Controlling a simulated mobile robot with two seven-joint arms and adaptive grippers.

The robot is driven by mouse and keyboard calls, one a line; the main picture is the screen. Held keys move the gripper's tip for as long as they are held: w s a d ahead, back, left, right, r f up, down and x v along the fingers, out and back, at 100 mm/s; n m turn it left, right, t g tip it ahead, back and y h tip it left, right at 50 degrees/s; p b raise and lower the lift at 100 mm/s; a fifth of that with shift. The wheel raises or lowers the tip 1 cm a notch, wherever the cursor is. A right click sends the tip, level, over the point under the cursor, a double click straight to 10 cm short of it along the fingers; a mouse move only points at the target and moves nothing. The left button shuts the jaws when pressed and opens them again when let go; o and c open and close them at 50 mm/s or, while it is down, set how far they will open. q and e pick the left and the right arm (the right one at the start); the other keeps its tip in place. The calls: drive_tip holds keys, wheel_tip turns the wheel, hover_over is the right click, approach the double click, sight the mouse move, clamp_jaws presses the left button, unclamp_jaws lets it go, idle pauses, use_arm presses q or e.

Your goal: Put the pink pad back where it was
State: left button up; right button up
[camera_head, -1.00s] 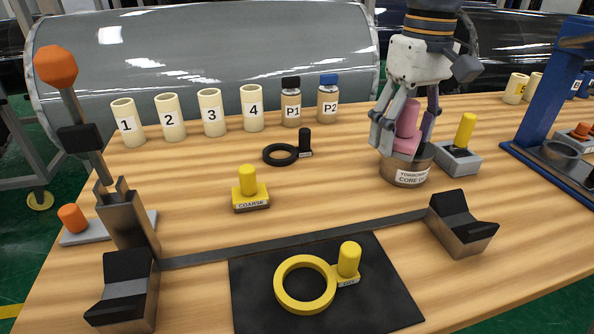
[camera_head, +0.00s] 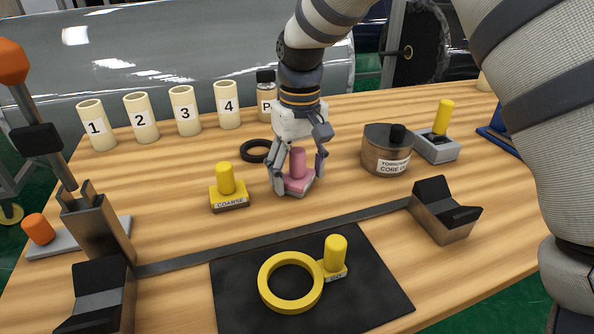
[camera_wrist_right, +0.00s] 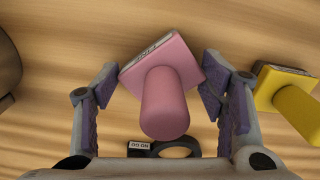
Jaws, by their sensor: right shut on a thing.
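The pink pad (camera_head: 299,180) has an upright pink handle and a square base with a small label. It is between the fingers of my right gripper (camera_head: 297,187), just right of the yellow COARSE pad (camera_head: 228,195). In the right wrist view the pink pad (camera_wrist_right: 165,95) shows its handle toward the camera, with the purple finger pads on both sides of its base. My right gripper is shut on it. The pad is at or just above the wooden table; I cannot tell if it touches. My left gripper is not in view.
The metal core pot (camera_head: 386,152) with a black knob stands to the right, beside a grey holder with a yellow handle (camera_head: 439,137). A black ring (camera_head: 255,151) lies behind the gripper. Numbered tubes (camera_head: 184,111) stand at the back. A yellow ring (camera_head: 291,283) lies on the black mat (camera_head: 372,299).

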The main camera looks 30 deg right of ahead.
drive_tip(key=shift+f, duration=0.15)
drive_tip(key=o, duration=1.1)
wheel_tip(320, 180, up, 12)
drive_tip(key=shift+d+r, duration=0.15)
drive_tip(key=shift+r, duration=0.05)
